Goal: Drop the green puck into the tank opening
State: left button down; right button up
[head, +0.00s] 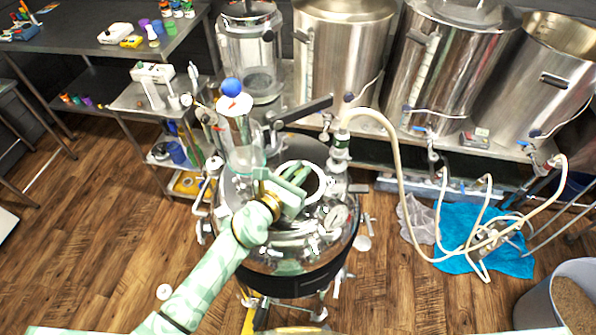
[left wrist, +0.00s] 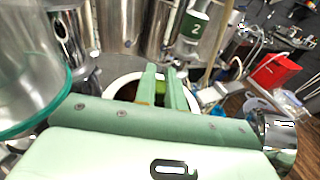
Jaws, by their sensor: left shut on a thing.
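My left gripper (head: 298,172) reaches in from the left over the steel tank's lid. Its fingers, also in the left wrist view (left wrist: 166,82), are shut on the green puck (left wrist: 159,88), a small bright green patch between them. In the head view the puck is hidden by the gripper. The tank opening (head: 322,182) is a white-rimmed round hole in the lid. In the left wrist view its rim (left wrist: 111,83) shows behind the fingers, which appear over the opening; their exact height above it is hard to tell. My right gripper is out of view.
A hose fitting (head: 340,150) rises on the right, and a black handle (head: 303,111) lies behind. Large steel kettles (head: 345,50) line the back. A gauge (head: 336,218) sits on the lid's front right.

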pick_arm(q)
jog(key=shift+s+f, duration=0.3)
jog(key=shift+f, duration=0.45)
jog(key=c, duration=1.4)
grip_release()
jog(key=shift+s, duration=0.1)
jog(key=shift+s+a, duration=0.1)
jog(key=shift+s, duration=0.05)
jog(key=r+p+v, duration=0.1)
jog(key=v, duration=1.4)
jog(key=shift+a+r, duration=0.25)
jog(key=shift+r, duration=0.15)
